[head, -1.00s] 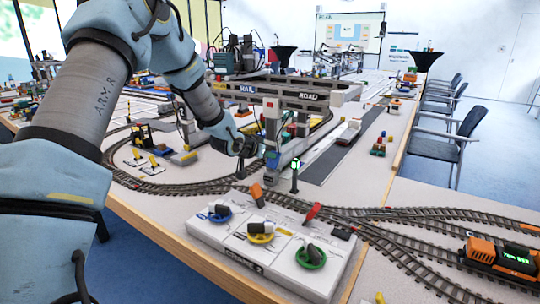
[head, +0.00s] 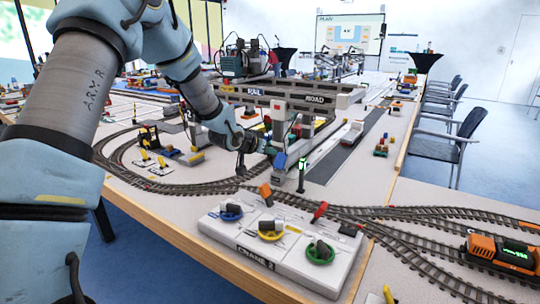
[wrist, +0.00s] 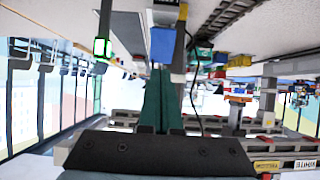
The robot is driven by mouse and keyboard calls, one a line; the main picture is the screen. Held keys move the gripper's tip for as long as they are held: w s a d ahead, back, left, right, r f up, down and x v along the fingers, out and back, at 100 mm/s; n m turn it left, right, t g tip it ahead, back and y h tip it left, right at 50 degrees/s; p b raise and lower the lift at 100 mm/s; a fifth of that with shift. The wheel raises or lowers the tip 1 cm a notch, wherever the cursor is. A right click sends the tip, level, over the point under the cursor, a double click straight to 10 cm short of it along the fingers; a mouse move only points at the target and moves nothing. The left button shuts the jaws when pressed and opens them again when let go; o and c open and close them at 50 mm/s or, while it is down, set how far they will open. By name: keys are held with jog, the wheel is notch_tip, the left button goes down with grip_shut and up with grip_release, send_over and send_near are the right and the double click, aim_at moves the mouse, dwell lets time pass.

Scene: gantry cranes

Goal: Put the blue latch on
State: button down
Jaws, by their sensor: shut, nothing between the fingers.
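My gripper (wrist: 163,72) shows in the wrist view as teal fingers, shut with nothing between them. A blue block (wrist: 162,45) lies just beyond the fingertips there. I cannot tell whether they touch. In the head view my gripper (head: 276,155) is at the near end of the gantry crane (head: 332,130). A white panel (head: 312,268) marked CRANE 2 stands in front. It carries a blue ring (head: 231,216), a yellow ring (head: 272,236) and a green ring (head: 320,259), each with a dark knob. I cannot tell which blue part is the latch.
A signal post with a green light (head: 302,172) stands close to the right of my gripper; its lamp (wrist: 101,47) also shows in the wrist view. Rail track (head: 400,213) runs behind the panel. An orange locomotive (head: 497,252) stands at right.

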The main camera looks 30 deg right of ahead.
jog(key=r+v, duration=0.1)
jog(key=v, duration=0.7)
jog(key=shift+b, duration=0.3)
jog(key=shift+w+a+r, duration=0.1)
jog(key=shift+a+r, duration=0.05)
